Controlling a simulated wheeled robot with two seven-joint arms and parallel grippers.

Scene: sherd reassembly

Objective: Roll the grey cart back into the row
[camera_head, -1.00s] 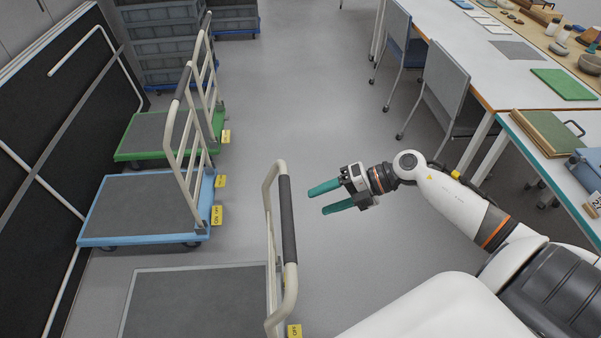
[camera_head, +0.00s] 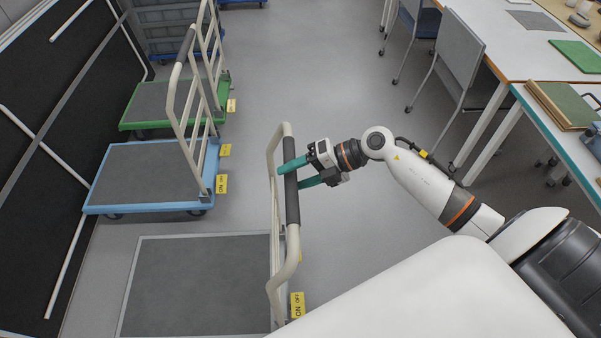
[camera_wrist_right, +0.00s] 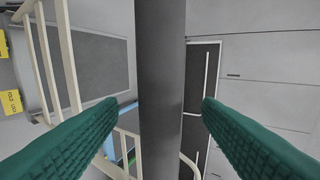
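The grey cart (camera_head: 200,285) stands at the bottom of the head view, with a grey deck and a cream push handle on its right side. The handle's dark grip sleeve (camera_head: 291,185) is upright in the right wrist view (camera_wrist_right: 161,90), between the two green fingers. My right gripper (camera_head: 290,173) is open at the sleeve, one finger on each side, with gaps visible between fingers and sleeve in the wrist view. My left gripper is not in view.
A blue cart (camera_head: 140,175) and a green cart (camera_head: 160,100) stand in a row beyond the grey cart. A black panel (camera_head: 50,130) with white bars lines the left. Tables (camera_head: 500,40) and a chair (camera_head: 458,60) stand at the right. The floor between is clear.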

